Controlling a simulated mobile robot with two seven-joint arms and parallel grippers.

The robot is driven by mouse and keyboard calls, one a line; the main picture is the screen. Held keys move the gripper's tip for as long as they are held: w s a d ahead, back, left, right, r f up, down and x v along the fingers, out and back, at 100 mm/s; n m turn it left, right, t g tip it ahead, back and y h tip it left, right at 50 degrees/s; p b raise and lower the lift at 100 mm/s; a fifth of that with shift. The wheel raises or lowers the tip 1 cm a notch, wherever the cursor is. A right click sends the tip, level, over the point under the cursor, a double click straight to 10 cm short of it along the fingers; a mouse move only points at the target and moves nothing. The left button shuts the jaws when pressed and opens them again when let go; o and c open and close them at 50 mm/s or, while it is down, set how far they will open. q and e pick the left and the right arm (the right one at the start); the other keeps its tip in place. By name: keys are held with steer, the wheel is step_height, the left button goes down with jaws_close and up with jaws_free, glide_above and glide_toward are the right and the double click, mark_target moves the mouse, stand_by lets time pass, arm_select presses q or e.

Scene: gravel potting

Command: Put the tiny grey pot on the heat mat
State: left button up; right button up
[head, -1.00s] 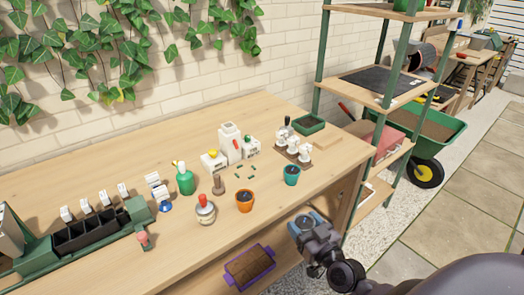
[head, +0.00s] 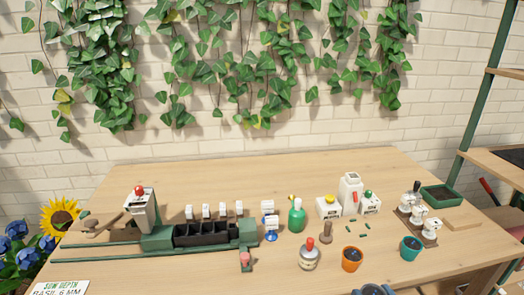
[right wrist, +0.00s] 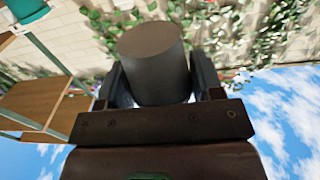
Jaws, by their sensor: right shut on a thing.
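My right gripper (head: 373,290) shows only in part at the bottom edge of the head view. In the right wrist view it is shut on the tiny grey pot (right wrist: 153,62), a plain dark grey tapered pot between the two fingers. The pot is off the table. A dark flat sheet (head: 514,156), which looks like the heat mat, lies on a wooden shelf at the right edge of the head view, mostly cut off. The right gripper is well to the left of it and lower in the picture. My left gripper is not in view.
The wooden bench (head: 300,170) carries an orange pot (head: 352,259), a teal pot (head: 411,248), several bottles and a green seeder (head: 157,238). A green tray (head: 441,196) stands at its right end. A green shelf post (head: 471,110) rises beside the shelf.

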steer(key=w+a+r+h, duration=0.1)
steer(key=w+a+r, duration=0.1)
steer(key=a+r, duration=0.3)
step_height(320, 180, up, 2)
steer(key=shift+w+a+r+m, duration=0.1)
steer(key=shift+w+a+m, duration=0.1)
steer(key=shift+w+m, duration=0.1)
steer(key=shift+d, duration=0.1)
